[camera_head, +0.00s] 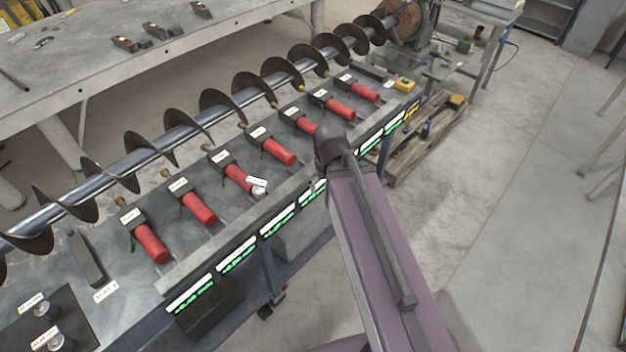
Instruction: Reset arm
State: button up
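My arm (375,235), a purple link with a dark rounded joint at its upper end, rises from the bottom right in the head view and reaches over the front edge of the auger bench (100,262). My gripper cannot be seen; no fingers show in this view. The arm's dark end covers part of the bench front and part of one red-handled unit (302,123).
A long auger (180,133) runs along the bench's back. Several red-handled units (150,243) stand in a row before it. Green-lit panels (236,255) line the front. Two clear knobs (42,310) sit bottom left.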

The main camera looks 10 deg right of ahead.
notch_tip(320, 180, down, 3)
jog(key=b, duration=0.3)
dwell(0.4)
